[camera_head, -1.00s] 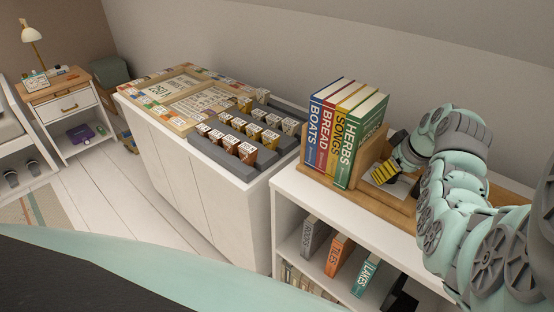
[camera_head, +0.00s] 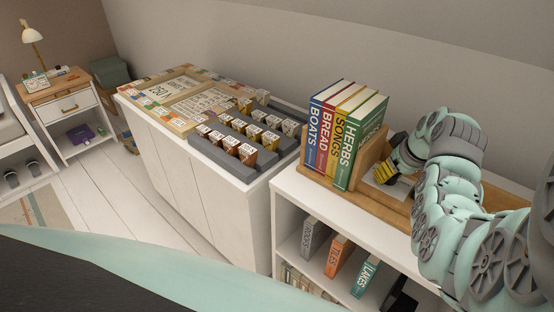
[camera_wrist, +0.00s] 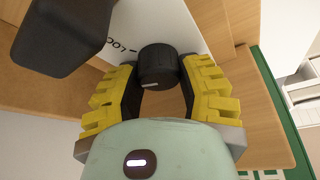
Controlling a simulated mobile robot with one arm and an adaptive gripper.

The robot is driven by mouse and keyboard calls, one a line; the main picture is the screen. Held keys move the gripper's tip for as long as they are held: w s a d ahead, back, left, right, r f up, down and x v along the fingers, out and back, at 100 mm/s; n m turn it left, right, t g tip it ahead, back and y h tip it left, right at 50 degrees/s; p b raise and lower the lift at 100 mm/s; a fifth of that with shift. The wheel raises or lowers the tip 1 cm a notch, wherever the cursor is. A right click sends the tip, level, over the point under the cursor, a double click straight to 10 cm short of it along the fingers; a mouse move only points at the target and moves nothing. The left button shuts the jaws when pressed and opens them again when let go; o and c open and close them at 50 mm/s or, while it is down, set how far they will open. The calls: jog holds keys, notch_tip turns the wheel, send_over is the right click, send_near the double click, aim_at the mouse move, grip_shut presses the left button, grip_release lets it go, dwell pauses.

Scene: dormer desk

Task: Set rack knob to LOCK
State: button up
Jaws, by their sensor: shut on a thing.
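The rack knob (camera_wrist: 158,70) is a round black knob with a pale pointer line on its face, seen in the wrist view on a white plate (camera_wrist: 130,40). Part of the plate's lettering shows left of the knob; the rest is hidden. My gripper (camera_wrist: 158,85) has its yellow-padded fingers closed on the knob's two sides. In the head view my gripper (camera_head: 386,172) is at the wooden rack (camera_head: 345,190), to the right of the books. The knob itself is hidden there by the gripper.
Upright books (camera_head: 343,135) stand in the rack left of my gripper. A white shelf (camera_head: 290,185) below holds more books. A white cabinet (camera_head: 190,185) with a board game (camera_head: 185,98) stands to the left. The sloped wall is close behind.

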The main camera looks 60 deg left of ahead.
jog(key=m+t+p, duration=0.1)
jog(key=m, duration=0.3)
jog(key=shift+h, duration=0.4)
jog(key=shift+f+m+t+h+p, duration=0.1)
jog(key=shift+m+t+h+p, duration=0.45)
jog(key=shift+m, duration=1.15)
jog(key=shift+t, duration=0.25)
jog(key=o, duration=1.2)
jog(key=shift+w, duration=0.1)
jog(key=shift+c, duration=0.2)
jog(key=shift+v, duration=4.05)
